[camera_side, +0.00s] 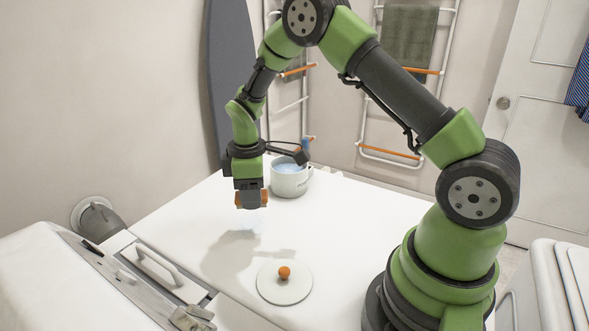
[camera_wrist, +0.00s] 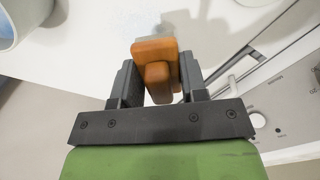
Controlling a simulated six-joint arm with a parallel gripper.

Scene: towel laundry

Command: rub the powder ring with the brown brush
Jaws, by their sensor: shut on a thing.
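My gripper (camera_side: 250,186) points down above the white table, shut on the brown brush (camera_side: 253,200). In the wrist view my gripper (camera_wrist: 156,80) has its two dark fingers on either side of the orange-brown brush (camera_wrist: 154,50). The brush is held above the table and a gap shows beneath it in the side view. A faint pale-blue powder patch (camera_wrist: 140,22) lies on the table just beyond the brush in the wrist view. Its ring shape is hard to make out.
A white pot (camera_side: 289,183) with blue contents stands behind my gripper. It also shows at the wrist view's upper left (camera_wrist: 22,24). A white lid (camera_side: 285,291) with an orange knob lies in front. A white machine (camera_side: 60,285) borders the table at left. The table's middle is clear.

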